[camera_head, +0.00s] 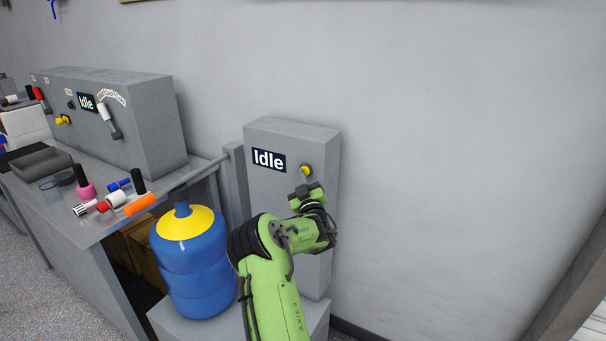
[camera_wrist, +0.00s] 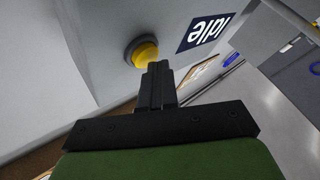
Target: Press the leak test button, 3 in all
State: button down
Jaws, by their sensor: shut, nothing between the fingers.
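A yellow round button (camera_head: 305,169) sits on the upper right of the front of a grey box (camera_head: 272,196) against the wall. A dark display (camera_head: 269,160) to its left reads "Idle". In the wrist view the button (camera_wrist: 144,53) has a dark collar, and the display (camera_wrist: 204,32) appears turned over. My gripper (camera_head: 308,187) is shut and empty, just below the button in the head view. In the wrist view its fingertips (camera_wrist: 158,68) appear close to the button's edge. I cannot tell whether they touch it.
A blue bottle (camera_head: 192,262) with a yellow top stands left of my arm. A grey bench (camera_head: 88,228) at the left holds several small fittings, a tray (camera_head: 40,163) and another grey panel (camera_head: 140,130) with an "Idle" display. The wall at the right is clear.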

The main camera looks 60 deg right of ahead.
jog(key=shift+s+d+r, duration=0.1)
jog(key=shift+d+r, duration=0.05)
jog(key=shift+d, duration=0.1)
dwell(0.7)
jog(key=shift+s+a+f, duration=0.1)
jog(key=shift+a+f, duration=0.15)
jog(key=shift+a, duration=0.55)
jog(key=a, duration=0.5)
jog(key=shift+s, duration=0.2)
dwell(2.2)
